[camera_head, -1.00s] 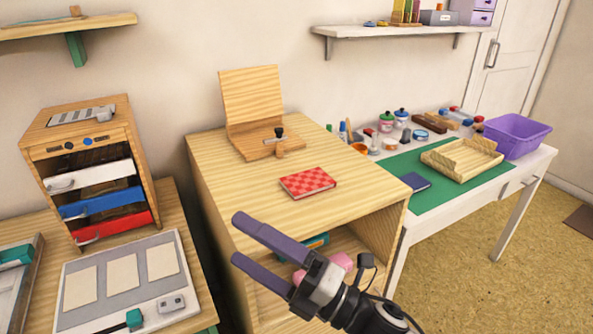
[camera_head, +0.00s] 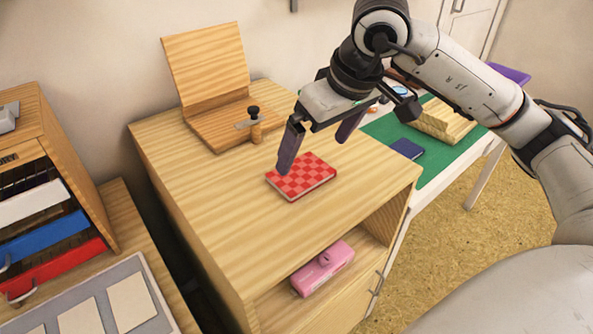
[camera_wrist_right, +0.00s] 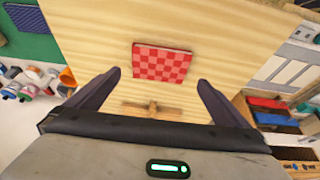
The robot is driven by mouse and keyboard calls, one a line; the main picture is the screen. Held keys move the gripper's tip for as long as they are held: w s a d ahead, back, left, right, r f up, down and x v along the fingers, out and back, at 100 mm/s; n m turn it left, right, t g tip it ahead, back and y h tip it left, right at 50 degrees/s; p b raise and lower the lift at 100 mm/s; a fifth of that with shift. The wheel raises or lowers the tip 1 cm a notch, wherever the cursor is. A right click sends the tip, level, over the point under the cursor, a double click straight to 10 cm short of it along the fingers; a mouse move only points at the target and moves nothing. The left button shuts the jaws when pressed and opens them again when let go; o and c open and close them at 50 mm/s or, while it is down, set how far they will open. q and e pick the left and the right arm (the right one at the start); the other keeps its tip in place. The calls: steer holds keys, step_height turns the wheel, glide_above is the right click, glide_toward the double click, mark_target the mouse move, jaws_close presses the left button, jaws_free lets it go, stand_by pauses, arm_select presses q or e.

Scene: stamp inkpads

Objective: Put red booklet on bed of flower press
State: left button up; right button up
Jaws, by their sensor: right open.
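The red booklet (camera_head: 303,178), with a checkered cover, lies flat on the wooden cabinet top. It also shows in the right wrist view (camera_wrist_right: 161,66), ahead of the fingers. The flower press is behind it to the left, with its lid upright and its wooden bed (camera_head: 207,124) bare. A dark knob on a post (camera_head: 255,122) stands at the bed's front right edge. My right gripper (camera_head: 318,150) is open and empty, pointing down above the booklet; whether a finger touches it I cannot tell. The fingertips (camera_wrist_right: 158,78) straddle the booklet's near side in the wrist view. My left gripper is out of view.
The cabinet top (camera_head: 215,195) is clear around the booklet. A pink object (camera_head: 323,268) sits on the open shelf below. A drawer unit (camera_head: 45,220) stands at the left. A green mat with a dark blue booklet (camera_head: 406,149) lies on the right table.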

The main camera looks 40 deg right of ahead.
mark_target(302, 173)
steer(key=x, duration=0.7)
steer(key=shift+w+f+p, duration=0.15)
steer(key=shift+f+p, duration=0.15)
steer(key=shift+f, duration=0.1)
steer(key=shift+c, duration=0.4)
steer(key=c, duration=0.8)
steer(key=shift+r, duration=0.15)
